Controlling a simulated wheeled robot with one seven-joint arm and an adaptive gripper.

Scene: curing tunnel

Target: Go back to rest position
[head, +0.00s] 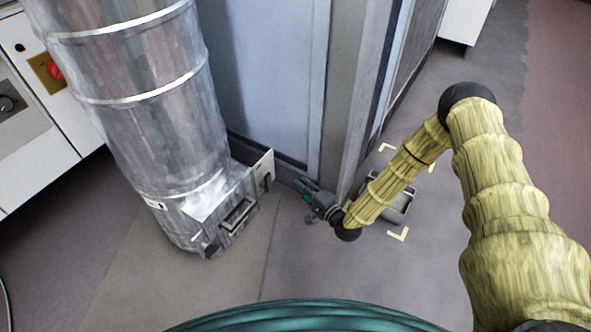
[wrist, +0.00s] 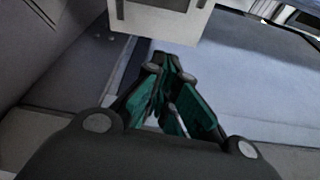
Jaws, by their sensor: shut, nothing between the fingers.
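My gripper (head: 305,186) is at the end of my yellow-sleeved arm, low near the floor, between the metal duct and the grey tray. Its green and black fingers also show in the wrist view (wrist: 172,62), drawn together with nothing held between them. In the wrist view, a pale plate (wrist: 165,18) stands just beyond the fingertips. In the head view this plate (head: 262,172) is upright at the side of the duct's base, to the left of the gripper.
A large silver duct (head: 140,90) stands at the left, with a handled box (head: 236,215) at its foot. A blue-grey panel (head: 265,70) rises behind my gripper. A grey tray (head: 403,207) sits on the floor among pale corner marks, partly behind my arm. Floor at the front is clear.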

